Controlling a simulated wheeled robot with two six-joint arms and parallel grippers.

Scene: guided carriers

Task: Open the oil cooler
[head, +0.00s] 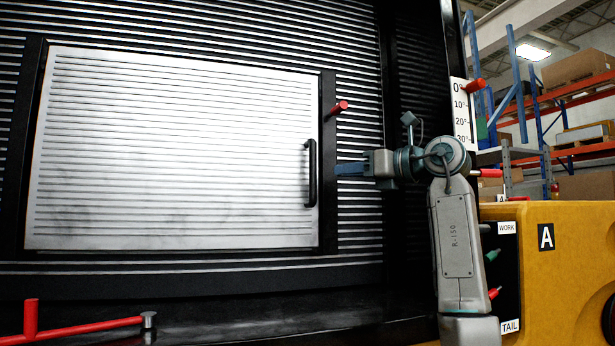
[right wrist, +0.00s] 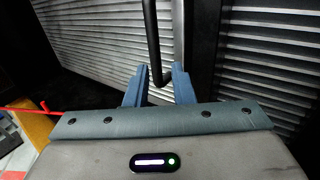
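The oil cooler door (head: 175,150) is a pale ribbed panel in a black frame, and it looks shut. A black vertical bar handle (head: 311,174) is on its right side. My right gripper (head: 338,169) is just right of the handle, its fingers pointing left at it. In the right wrist view, the fingers (right wrist: 160,86) are apart and empty. The handle (right wrist: 156,45) shows beyond them, its lower end in line with the gap between the fingertips. I cannot tell whether the bar is between the fingers. My left gripper is not in view.
A red-tipped peg (head: 338,107) sticks out right of the door's upper corner. A red lever (head: 85,329) lies at the lower left. A degree scale (head: 462,112) and a yellow housing (head: 560,270) with labelled coloured levers are at the right. Shelving stands behind.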

